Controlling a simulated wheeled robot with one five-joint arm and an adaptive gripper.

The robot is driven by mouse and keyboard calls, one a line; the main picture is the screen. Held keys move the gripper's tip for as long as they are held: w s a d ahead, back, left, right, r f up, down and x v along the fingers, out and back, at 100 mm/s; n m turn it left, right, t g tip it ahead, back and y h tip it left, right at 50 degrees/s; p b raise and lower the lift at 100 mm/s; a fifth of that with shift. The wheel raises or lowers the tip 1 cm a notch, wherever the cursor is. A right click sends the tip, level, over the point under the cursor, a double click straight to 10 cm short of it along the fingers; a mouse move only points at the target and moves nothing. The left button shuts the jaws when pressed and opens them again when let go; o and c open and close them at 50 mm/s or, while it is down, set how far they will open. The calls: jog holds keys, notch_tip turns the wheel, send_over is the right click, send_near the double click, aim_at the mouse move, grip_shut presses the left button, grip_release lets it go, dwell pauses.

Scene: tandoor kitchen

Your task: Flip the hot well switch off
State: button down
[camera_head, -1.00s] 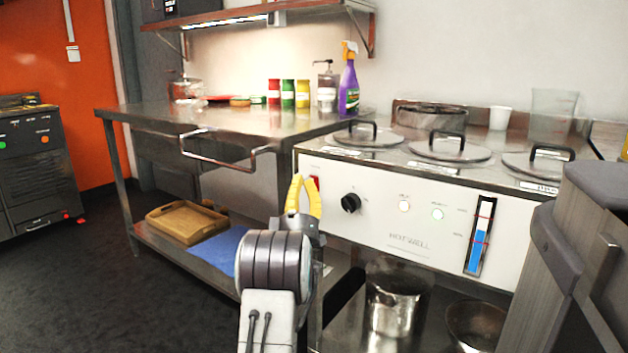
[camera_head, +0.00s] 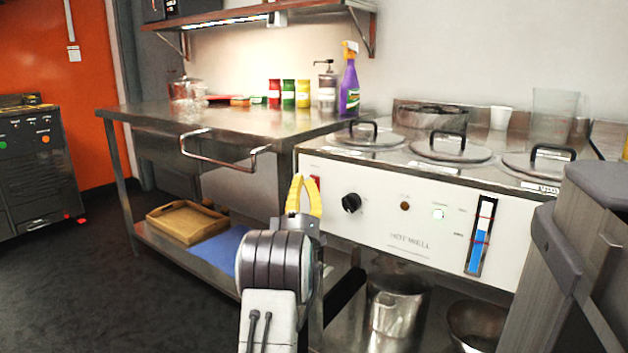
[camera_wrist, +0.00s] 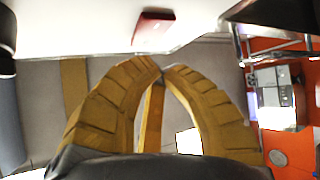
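The hot well (camera_head: 415,222) is a white-fronted counter unit on the right. Its red switch (camera_head: 316,182) is at the upper left of the front panel, partly hidden behind my gripper's finger. The red switch also shows in the wrist view (camera_wrist: 152,32), just beyond the fingertips. My gripper (camera_head: 303,180) has yellow fingers pointing up by the switch. In the wrist view its fingertips (camera_wrist: 162,70) meet or nearly meet, with nothing held. Whether they touch the switch I cannot tell. The left indicator lamp (camera_head: 405,206) is dark; the right one (camera_head: 439,214) is lit.
A black knob (camera_head: 351,203) and a blue level gauge (camera_head: 480,236) are on the panel. Lidded wells (camera_head: 450,147) are on top. A steel table (camera_head: 230,118) with a spray bottle (camera_head: 349,88) stands left. Open dark floor (camera_head: 80,285) lies at lower left.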

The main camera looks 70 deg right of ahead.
jog(key=shift+d, duration=0.15)
jog(key=shift+s+d, duration=0.1)
jog(key=shift+d, duration=0.15)
jog(key=shift+d+r, duration=0.1)
jog(key=shift+d, duration=0.2)
dwell(0.8)
jog(key=shift+a, duration=0.15)
jog(key=shift+a, duration=0.55)
dwell(0.7)
